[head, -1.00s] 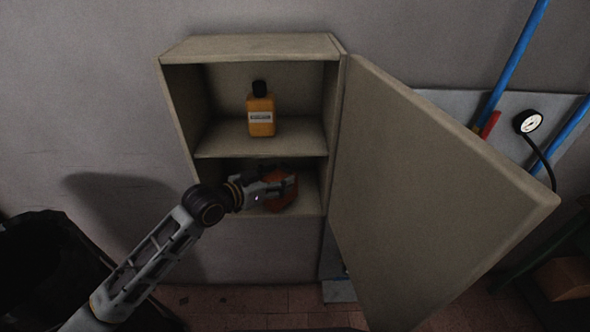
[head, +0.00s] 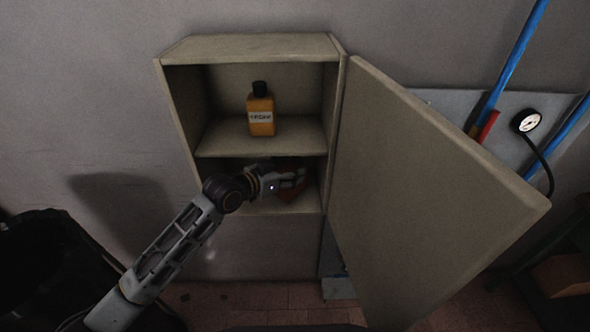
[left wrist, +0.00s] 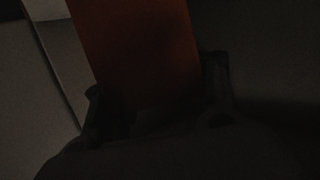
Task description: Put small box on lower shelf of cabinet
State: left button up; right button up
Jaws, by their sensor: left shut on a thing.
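The small box (head: 288,194) is reddish-orange and sits inside the lower compartment of the open cabinet (head: 249,47), partly hidden by my left gripper (head: 296,180). The gripper reaches in from the left and is shut on the box. In the left wrist view the box (left wrist: 135,45) fills the upper middle, between the dark fingers of the gripper (left wrist: 160,105). The lower shelf (head: 262,209) shows below the gripper. I cannot tell whether the box touches it. My right gripper is not in view.
An orange bottle with a black cap (head: 261,112) stands on the upper shelf (head: 225,140). The cabinet door (head: 430,190) stands wide open to the right. A dark bin (head: 45,250) is at lower left. A gauge (head: 526,121) and blue pipes (head: 508,62) are at right.

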pick_arm(q)
jog(key=shift+w+d, duration=0.8)
jog(key=shift+d, duration=0.05)
jog(key=shift+w+d+f+p, duration=0.1)
jog(key=shift+d+p, duration=0.05)
jog(key=shift+p, duration=0.15)
jog(key=shift+f, duration=0.65)
jog(key=shift+f, duration=0.1)
jog(key=o, duration=1.1)
jog(key=shift+o, duration=0.2)
